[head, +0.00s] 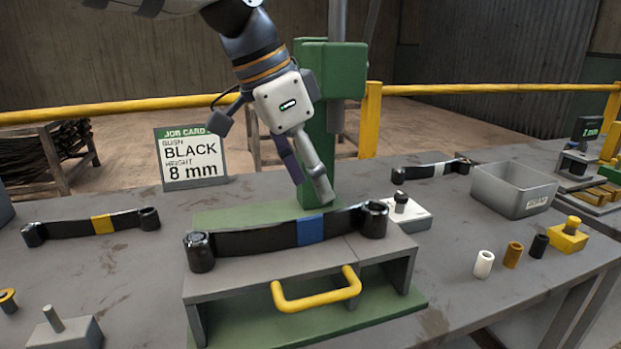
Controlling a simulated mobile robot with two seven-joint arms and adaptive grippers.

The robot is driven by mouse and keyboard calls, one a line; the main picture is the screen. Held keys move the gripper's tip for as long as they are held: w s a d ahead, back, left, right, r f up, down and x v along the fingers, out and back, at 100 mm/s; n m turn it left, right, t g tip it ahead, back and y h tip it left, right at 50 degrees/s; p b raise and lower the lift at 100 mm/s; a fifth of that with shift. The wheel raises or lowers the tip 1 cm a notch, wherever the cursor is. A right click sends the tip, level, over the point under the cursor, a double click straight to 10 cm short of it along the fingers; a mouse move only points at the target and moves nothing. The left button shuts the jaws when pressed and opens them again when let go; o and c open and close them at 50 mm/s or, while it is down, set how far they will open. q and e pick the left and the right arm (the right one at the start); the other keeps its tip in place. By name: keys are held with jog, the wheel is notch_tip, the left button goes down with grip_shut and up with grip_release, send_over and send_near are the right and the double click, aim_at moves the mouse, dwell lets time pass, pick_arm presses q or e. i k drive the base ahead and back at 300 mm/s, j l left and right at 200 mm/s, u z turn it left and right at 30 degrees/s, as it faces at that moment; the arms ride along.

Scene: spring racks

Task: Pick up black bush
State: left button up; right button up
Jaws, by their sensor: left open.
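The black bush (538,246) is a small dark cylinder standing upright on the bench at the right. It is at the right end of a short row, beside an orange-brown bush (513,254) and a white bush (484,264). My left gripper (311,192) is open and points down over the middle of the bench, just above and behind the spring with the blue band (311,230). It is well to the left of the black bush, and nothing shows between its fingers. My right gripper is not in view. The job card (190,160) reads bush BLACK, height 8 mm.
The spring with the blue band rests on the grey stand with a yellow handle (318,290), before a green press (333,70). A grey bin (512,190) stands behind the bushes. A yellow block with a peg (568,236) is right of the black bush. Other springs lie left and back right.

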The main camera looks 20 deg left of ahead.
aim_at(538, 248)
jog(key=k, duration=1)
